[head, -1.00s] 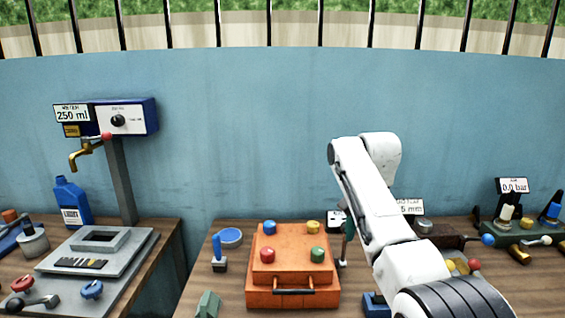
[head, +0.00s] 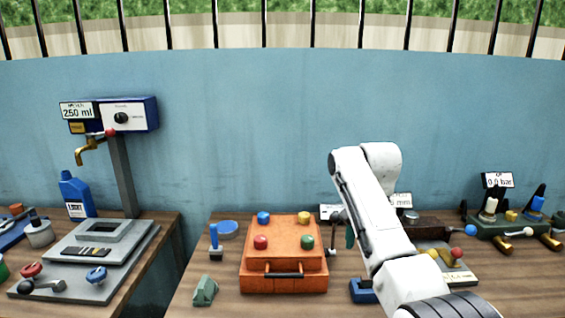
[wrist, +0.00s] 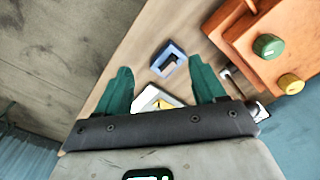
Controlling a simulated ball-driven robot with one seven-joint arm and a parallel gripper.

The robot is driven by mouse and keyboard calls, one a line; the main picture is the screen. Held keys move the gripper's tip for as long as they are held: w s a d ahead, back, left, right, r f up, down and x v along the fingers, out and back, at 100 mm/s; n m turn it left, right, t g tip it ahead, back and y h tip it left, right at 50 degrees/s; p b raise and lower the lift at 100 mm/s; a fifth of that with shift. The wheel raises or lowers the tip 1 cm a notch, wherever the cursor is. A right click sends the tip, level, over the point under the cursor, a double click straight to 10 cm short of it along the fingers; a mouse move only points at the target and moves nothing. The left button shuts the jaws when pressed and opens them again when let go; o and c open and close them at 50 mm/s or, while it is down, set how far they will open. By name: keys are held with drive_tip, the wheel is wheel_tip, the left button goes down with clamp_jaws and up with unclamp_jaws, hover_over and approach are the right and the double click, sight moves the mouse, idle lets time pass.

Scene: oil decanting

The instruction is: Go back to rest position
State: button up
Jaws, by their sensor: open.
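My gripper (wrist: 162,84) shows in the wrist view with its two green fingers spread wide. It is open and holds nothing. A blue slotted block (wrist: 168,60) lies on the bench beyond the fingertips, and a white and yellow piece (wrist: 157,98) shows between the fingers. In the head view my white arm reaches up and bends down over the bench, right of the orange box (head: 284,282). Most of my gripper is hidden behind the arm there; a bit of green shows at the arm's left edge.
The orange box with coloured knobs also shows in the wrist view (wrist: 240,45). A blue bottle (head: 76,195) and a tap unit (head: 115,115) stand on the left bench. A gap separates the benches. A pressure display (head: 497,181) stands at the far right.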

drive_tip(key=s+d+f+n, duration=0.2)
drive_tip(key=s+f, duration=0.7)
drive_tip(key=f, duration=0.4)
drive_tip(key=s+d+f+n, duration=0.2)
drive_tip(key=s+f, duration=0.8)
drive_tip(key=f, duration=0.2)
drive_tip(key=s+d+n, duration=0.1)
drive_tip(key=s+d, duration=0.1)
drive_tip(key=s, duration=1.3)
drive_tip(key=s+d+f+n+t, duration=0.1)
drive_tip(key=s+d+n, duration=0.1)
drive_tip(key=s, duration=1.3)
drive_tip(key=shift+f+n, duration=0.25)
drive_tip(key=shift+n, duration=0.05)
